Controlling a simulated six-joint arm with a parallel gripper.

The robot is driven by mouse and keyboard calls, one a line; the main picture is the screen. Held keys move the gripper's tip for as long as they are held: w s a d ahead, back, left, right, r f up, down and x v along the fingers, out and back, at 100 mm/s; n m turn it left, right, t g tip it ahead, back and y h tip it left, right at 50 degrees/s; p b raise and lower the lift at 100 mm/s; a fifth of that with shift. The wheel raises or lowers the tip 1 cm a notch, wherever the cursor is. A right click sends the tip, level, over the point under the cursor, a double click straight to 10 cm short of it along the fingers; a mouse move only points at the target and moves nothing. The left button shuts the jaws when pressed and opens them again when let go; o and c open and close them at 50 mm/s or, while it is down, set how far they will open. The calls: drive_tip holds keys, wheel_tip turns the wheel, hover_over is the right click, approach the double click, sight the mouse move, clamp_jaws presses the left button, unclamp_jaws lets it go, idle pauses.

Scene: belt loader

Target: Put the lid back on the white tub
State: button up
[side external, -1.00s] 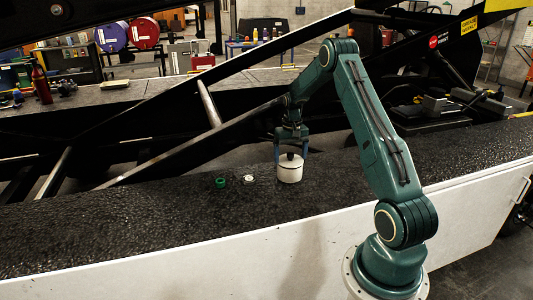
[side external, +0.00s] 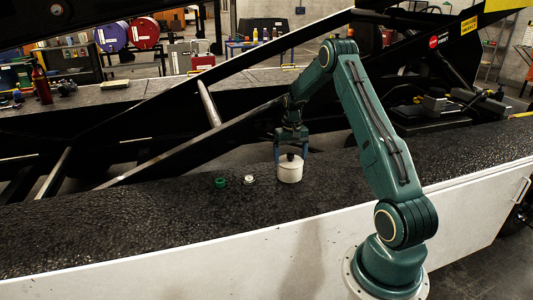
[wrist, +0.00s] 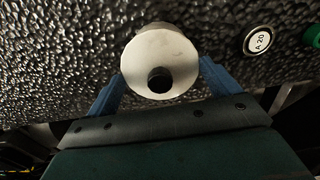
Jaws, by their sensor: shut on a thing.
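The white tub (side external: 290,174) stands upright on the black belt in the side view. Its pale lid (wrist: 172,57), with a round black knob (wrist: 160,79), is at the top of the tub; I cannot tell whether it is fully seated. In the wrist view the lid covers most of the tub, and a bit of cream tub wall (wrist: 155,28) shows beyond it. My gripper (side external: 291,154) points down over the tub, its blue fingers shut on the lid from opposite sides.
On the dark, bumpy belt (side external: 120,225), a small white disc marked A 20 (wrist: 260,40) and a green ring-like piece (side external: 220,182) lie left of the tub in the side view. Black conveyor beams stand behind. The belt left of these is clear.

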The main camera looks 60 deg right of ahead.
idle(0.3)
drive_tip(key=o, duration=0.8)
drive_tip(key=shift+c, duration=0.2)
drive_tip(key=shift+r, duration=0.1)
drive_tip(key=shift+r, duration=3.4)
clamp_jaws()
